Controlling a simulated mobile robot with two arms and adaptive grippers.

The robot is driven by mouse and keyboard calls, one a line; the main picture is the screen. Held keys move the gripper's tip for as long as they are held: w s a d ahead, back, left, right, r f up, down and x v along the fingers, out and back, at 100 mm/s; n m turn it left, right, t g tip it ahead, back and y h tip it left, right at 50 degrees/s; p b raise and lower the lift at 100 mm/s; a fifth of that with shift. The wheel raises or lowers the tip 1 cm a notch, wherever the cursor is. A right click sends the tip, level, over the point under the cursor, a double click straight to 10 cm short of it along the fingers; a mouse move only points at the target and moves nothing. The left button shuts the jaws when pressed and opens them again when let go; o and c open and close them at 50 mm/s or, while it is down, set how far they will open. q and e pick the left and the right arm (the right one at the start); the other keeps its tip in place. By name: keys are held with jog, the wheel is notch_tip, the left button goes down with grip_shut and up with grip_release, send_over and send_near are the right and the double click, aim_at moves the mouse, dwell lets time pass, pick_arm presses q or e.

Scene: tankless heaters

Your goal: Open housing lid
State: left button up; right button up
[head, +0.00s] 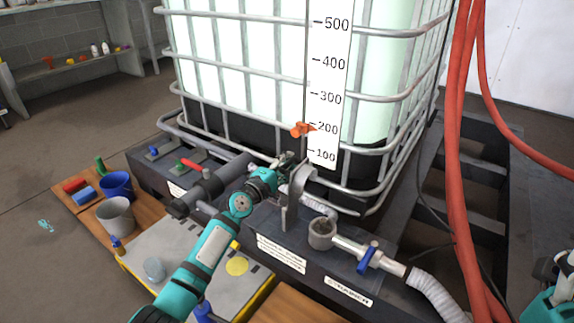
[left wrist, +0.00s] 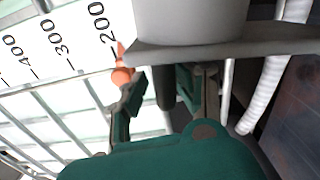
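A grey upright part with a flat plate (head: 290,212), which looks like the housing lid, stands beside the open round grey cup (head: 321,233) on the dark base. My left gripper (head: 288,163) is at the upper end of this part, in front of the tank. In the left wrist view, a grey cylinder with a wide flange (left wrist: 190,22) fills the top. A dark bar (left wrist: 164,88) hangs between the spread fingers of my left gripper (left wrist: 162,92); gaps show beside it. A teal and dark part of my right arm (head: 553,290) shows at the right edge, cut off.
A caged tank (head: 240,60) with a level scale (head: 328,80) and orange marker (head: 302,129) stands behind. A blue-handled valve (head: 367,258) and white hose (head: 435,295) lie right of the cup. Red hoses (head: 458,150) hang at the right. Buckets (head: 116,215) stand at left.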

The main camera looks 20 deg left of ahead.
pick_arm(q)
jog(key=shift+f, duration=0.45)
jog(key=shift+r, duration=0.1)
jog(key=s+a, duration=0.2)
jog(key=s, duration=1)
jog(key=shift+a, duration=0.2)
